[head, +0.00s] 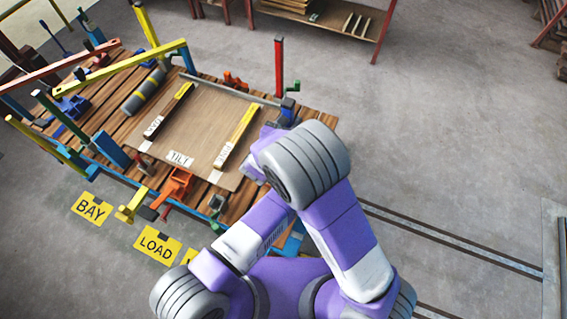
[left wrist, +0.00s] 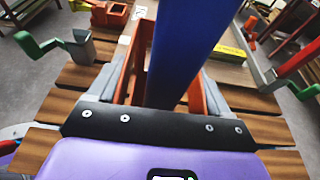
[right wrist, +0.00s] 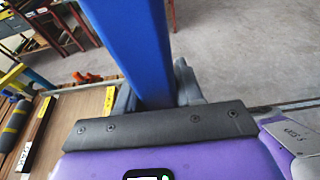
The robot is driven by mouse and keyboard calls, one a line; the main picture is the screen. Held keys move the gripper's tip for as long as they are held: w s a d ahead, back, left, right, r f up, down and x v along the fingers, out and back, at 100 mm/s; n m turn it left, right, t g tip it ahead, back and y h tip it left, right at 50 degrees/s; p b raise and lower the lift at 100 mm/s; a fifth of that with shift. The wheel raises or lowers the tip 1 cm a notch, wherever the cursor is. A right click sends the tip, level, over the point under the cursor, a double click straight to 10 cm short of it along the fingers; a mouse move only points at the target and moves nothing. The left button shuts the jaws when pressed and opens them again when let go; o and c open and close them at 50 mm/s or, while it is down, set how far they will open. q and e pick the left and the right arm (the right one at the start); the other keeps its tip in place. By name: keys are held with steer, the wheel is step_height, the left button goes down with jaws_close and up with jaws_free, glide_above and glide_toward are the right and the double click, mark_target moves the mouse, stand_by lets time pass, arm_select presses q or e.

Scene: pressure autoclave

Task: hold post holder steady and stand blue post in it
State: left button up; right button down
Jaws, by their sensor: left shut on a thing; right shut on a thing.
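The blue post (right wrist: 135,45) runs between the grey fingers of my right gripper (right wrist: 155,92), which is shut on it. In the left wrist view the blue post (left wrist: 188,50) stands close in front, between the two walls of the orange post holder (left wrist: 138,62). My left gripper (left wrist: 165,88) is shut on the holder, a finger at each side. The post's lower end is hidden behind the gripper's palm, so I cannot tell whether it is fully seated. In the head view my arms cover most of this spot.
The slatted wooden bench (head: 118,75) carries a tilt board (head: 200,118) with yellow-topped bars. A red post (head: 279,65) stands at its far right corner, beside a green crank (head: 294,86). An orange clamp (head: 176,183) sits at the front edge. The floor at right is open.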

steer(key=shift+f, duration=2.3)
steer(key=c, duration=0.7)
jaws_free()
steer(key=shift+d+f, duration=0.15)
steer(key=shift+f, duration=0.05)
steer(key=shift+o, duration=0.3)
arm_select(q)
steer(key=shift+a, duration=0.1)
arm_select(e)
steer(key=shift+s, duration=0.1)
steer(key=v, duration=0.8)
steer(key=shift+a, duration=0.35)
arm_select(q)
steer(key=shift+w+r, duration=0.1)
arm_select(e)
steer(key=shift+s+r, duration=0.15)
arm_select(q)
steer(key=o, duration=1.1)
steer(key=shift+o, duration=0.2)
steer(key=v, duration=0.8)
steer(key=shift+d, duration=0.25)
arm_select(e)
steer(key=shift+w+d+r, duration=0.1)
steer(key=shift+w, duration=0.1)
